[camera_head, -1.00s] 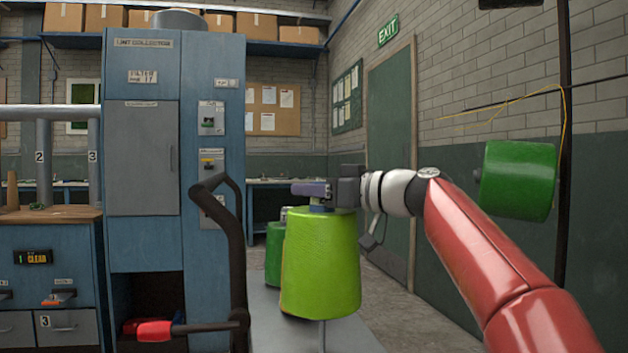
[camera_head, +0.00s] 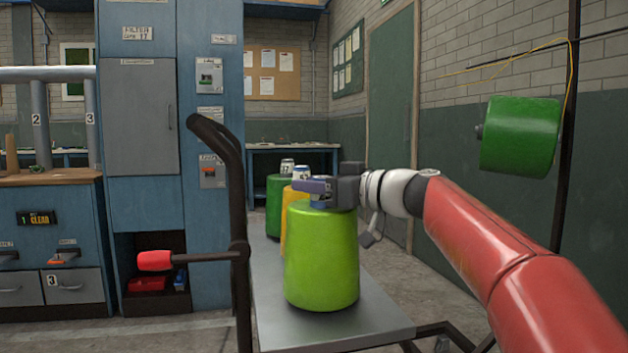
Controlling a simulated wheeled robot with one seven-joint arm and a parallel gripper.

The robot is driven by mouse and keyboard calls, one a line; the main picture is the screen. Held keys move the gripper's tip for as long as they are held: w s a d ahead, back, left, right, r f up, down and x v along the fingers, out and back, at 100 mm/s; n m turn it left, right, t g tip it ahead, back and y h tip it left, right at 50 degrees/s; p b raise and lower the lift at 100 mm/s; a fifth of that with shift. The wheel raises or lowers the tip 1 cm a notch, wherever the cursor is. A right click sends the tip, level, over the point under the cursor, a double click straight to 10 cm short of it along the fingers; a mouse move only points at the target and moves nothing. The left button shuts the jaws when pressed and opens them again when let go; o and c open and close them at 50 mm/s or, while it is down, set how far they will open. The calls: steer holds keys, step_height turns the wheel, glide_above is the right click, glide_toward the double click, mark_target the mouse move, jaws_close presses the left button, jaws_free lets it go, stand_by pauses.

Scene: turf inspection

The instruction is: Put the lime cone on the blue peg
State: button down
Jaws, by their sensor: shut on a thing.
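The lime cone (camera_head: 321,262) is upright over the near part of the grey cart deck, narrow end up. My gripper (camera_head: 318,190) is shut on the top of the lime cone, reaching in from the right. I cannot tell whether the cone's base touches the deck or hangs just above it. No blue peg can be made out in this view; the cone hides part of the deck.
A yellow cone (camera_head: 289,222) and a dark green cone (camera_head: 273,205) stand behind on the cart (camera_head: 272,318). The cart's dark handle (camera_head: 238,210) rises at left, beside a blue cabinet (camera_head: 209,240). A green drum (camera_head: 520,137) hangs at right.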

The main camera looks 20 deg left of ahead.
steer(key=shift+s+r, duration=0.1)
steer(key=c, duration=0.9)
jaws_free()
steer(key=shift+d, duration=0.15)
steer(key=b+v, duration=0.2)
steer(key=v, duration=0.9)
steer(key=shift+d, duration=0.35)
